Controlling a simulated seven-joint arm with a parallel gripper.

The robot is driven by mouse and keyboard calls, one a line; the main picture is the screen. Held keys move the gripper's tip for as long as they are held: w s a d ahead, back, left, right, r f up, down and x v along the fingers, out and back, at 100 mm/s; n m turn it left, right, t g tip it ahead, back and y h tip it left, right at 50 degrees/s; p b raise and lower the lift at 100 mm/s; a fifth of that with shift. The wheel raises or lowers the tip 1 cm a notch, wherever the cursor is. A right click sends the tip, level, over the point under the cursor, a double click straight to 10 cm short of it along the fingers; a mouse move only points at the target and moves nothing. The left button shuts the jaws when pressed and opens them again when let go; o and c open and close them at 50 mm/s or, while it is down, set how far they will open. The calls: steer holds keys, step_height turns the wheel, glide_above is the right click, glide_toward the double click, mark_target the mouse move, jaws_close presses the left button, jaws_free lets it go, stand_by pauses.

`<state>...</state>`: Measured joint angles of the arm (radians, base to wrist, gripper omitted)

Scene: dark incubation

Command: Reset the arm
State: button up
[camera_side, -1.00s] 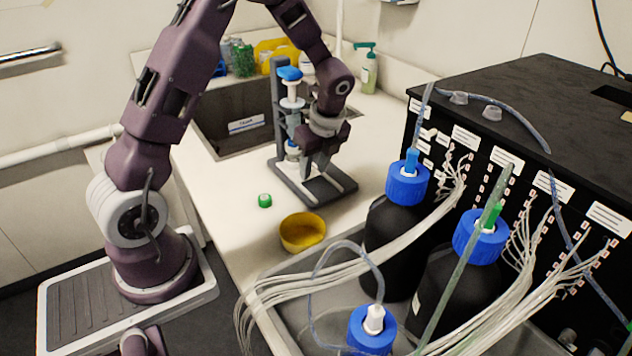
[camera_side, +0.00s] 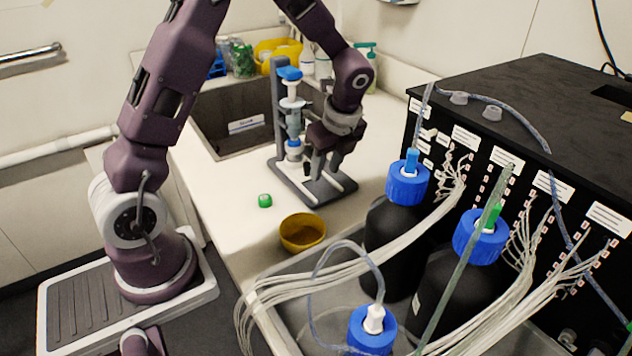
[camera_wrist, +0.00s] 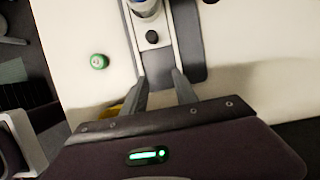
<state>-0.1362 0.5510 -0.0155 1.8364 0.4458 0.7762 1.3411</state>
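My gripper (camera_side: 325,165) is above the base of the grey stand (camera_side: 279,110) in the side view, in front of the upright. In the wrist view its two fingers (camera_wrist: 160,82) are apart with nothing between them, and the stand's base (camera_wrist: 188,40) lies beyond the tips. The stand holds a blue-capped, syringe-like column (camera_side: 292,100), upright. Whether a finger touches the stand cannot be told.
A green cap (camera_side: 265,200) and a yellow bowl (camera_side: 303,232) sit on the white counter. A sink (camera_side: 240,125) is behind. Blue-capped dark bottles (camera_side: 407,182), loose tubing and a black cabinet (camera_side: 530,110) crowd the right side.

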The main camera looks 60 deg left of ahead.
steer(key=shift+v, duration=0.85)
steer(key=shift+d+r, duration=0.1)
steer(key=shift+r, duration=0.2)
steer(key=s+d+r+n+t+h, duration=0.1)
steer(key=s+d+r+n+t, duration=0.1)
steer(key=s+n, duration=0.4)
steer(key=s+d+r+n+t+h, duration=0.1)
steer(key=s+d+r+n+t, duration=0.1)
steer(key=s+d+r+n, duration=0.3)
steer(key=s+d+r+n+t+h, duration=0.1)
steer(key=s+d+r+n, duration=0.3)
steer(key=s, duration=0.7)
step_height(320, 180, up, 3)
steer(key=n, duration=0.2)
steer(key=shift+s+d+n+t, duration=0.25)
steer(key=shift+n+t, duration=0.05)
steer(key=shift+t, duration=0.1)
